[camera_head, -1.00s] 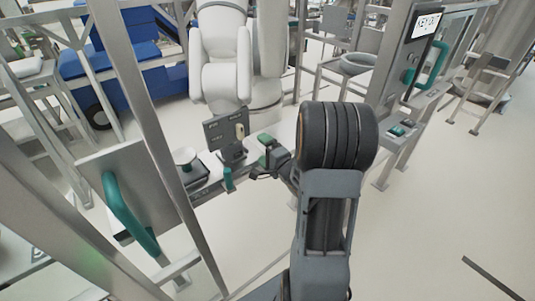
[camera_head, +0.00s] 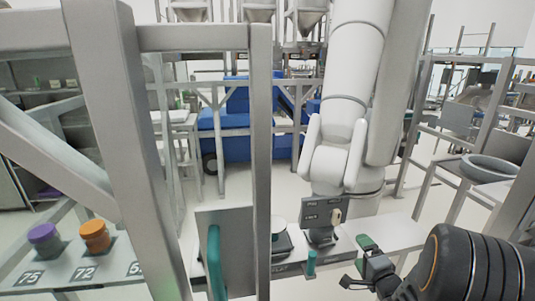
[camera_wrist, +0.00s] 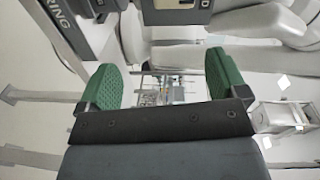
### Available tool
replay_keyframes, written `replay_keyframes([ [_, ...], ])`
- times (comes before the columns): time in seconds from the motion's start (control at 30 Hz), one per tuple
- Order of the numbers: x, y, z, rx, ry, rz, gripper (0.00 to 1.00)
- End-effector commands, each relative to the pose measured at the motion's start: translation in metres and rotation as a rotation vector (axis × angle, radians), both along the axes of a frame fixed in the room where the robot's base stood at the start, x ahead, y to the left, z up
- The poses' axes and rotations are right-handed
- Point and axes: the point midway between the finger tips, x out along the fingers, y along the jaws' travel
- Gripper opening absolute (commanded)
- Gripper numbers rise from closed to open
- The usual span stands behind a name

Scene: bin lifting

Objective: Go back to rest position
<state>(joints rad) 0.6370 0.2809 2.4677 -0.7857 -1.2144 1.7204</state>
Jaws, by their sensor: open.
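My gripper (camera_wrist: 164,85) shows in the wrist view with its two green textured fingers wide apart. Nothing is between the fingers; only distant background shows through the gap. In the head view, my gripper (camera_head: 354,265) is at the lower right, at the end of my dark arm, close to the bench (camera_head: 402,237). It looks empty, and I cannot tell whether it touches the bench.
A weighing station with a dark display (camera_head: 323,212) stands left of my gripper. A white robot arm (camera_head: 352,80) rises behind it. A grey metal post (camera_head: 258,150) and a panel with a green handle (camera_head: 215,262) stand left. Purple (camera_head: 42,235) and orange (camera_head: 95,234) containers sit on a shelf.

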Motion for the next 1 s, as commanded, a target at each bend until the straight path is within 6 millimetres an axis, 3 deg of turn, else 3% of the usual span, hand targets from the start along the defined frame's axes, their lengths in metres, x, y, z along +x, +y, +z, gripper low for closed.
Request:
replay_keyframes([
  [0.1,-0.007,-0.021,-0.039,-0.248,0.216,-0.078,0.92],
  [0.2,-0.025,-0.042,-0.066,-0.478,0.456,-0.114,0.92],
  [0.37,-0.058,-0.045,-0.076,-0.774,0.815,-0.014,0.92],
  [0.53,-0.098,-0.01,-0.056,-0.971,1.093,0.264,0.92],
  [0.67,-0.127,0.039,-0.027,-1.048,1.177,0.549,0.92],
  [0.8,-0.155,0.097,0.013,-1.1,1.13,0.808,0.92],
  [1.0,-0.162,0.142,0.053,-1.178,0.966,0.854,0.92],
])
